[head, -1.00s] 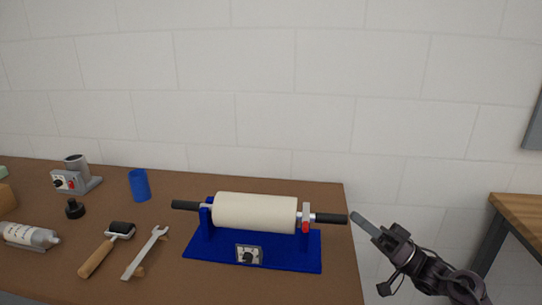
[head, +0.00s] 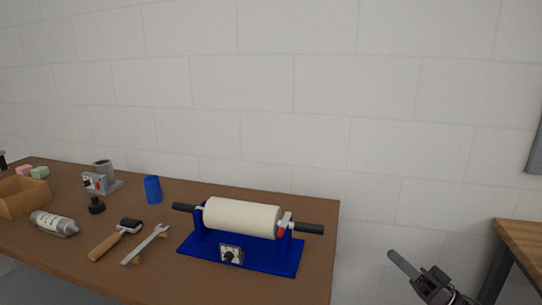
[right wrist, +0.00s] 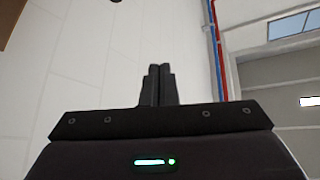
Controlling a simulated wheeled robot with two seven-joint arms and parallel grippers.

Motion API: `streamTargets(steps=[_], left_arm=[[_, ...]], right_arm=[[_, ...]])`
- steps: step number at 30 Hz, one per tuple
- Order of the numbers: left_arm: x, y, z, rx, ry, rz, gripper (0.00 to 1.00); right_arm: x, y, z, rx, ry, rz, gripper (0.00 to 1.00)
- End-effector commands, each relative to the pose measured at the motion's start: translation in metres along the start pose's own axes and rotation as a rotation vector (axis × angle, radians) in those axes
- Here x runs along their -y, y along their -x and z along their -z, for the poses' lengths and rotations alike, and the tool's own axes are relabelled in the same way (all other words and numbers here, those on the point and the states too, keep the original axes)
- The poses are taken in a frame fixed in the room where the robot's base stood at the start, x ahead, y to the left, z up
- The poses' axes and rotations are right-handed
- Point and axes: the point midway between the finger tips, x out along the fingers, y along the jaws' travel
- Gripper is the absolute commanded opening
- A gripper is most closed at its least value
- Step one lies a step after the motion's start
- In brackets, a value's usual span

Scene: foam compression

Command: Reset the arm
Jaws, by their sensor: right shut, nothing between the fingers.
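My right gripper (head: 402,264) is at the lower right of the head view, off the table's right edge and apart from everything on it. In the right wrist view its two dark fingers (right wrist: 160,84) are together with nothing between them. The foam roller device stands on the table, with a cream foam roll (head: 241,217) on a blue base (head: 262,255). It has a black handle (head: 309,229) at its right end and a dial box (head: 231,254) in front. My left gripper is not in view.
The brown table (head: 160,276) holds a wrench (head: 147,244), a hand roller (head: 115,240), a bottle (head: 54,223), a blue cup (head: 153,189), a grey device (head: 102,180) and a cardboard box (head: 24,195). A wooden bench (head: 524,234) stands at right. The gap between the tables is open.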

Motion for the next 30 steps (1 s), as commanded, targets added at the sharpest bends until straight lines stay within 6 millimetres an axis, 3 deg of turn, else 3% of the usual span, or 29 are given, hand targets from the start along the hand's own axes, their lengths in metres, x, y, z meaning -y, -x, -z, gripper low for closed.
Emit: streamTargets(steps=[11, 17, 21, 24, 30], left_arm=[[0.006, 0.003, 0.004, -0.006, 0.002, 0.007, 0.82], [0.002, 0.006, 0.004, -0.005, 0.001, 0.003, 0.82], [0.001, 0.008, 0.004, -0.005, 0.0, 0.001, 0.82], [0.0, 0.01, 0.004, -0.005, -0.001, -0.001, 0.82], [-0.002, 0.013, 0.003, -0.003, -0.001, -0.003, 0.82]], right_arm=[[-0.067, 0.04, -0.058, 0.006, 0.052, -0.253, 0.0], [-0.115, 0.087, -0.12, 0.065, 0.093, -0.473, 0.0], [-0.148, 0.147, -0.196, 0.18, 0.123, -0.693, 0.0], [-0.16, 0.196, -0.255, 0.298, 0.141, -0.84, 0.0], [-0.148, 0.296, -0.371, 0.59, 0.149, -1.069, 0.0]])
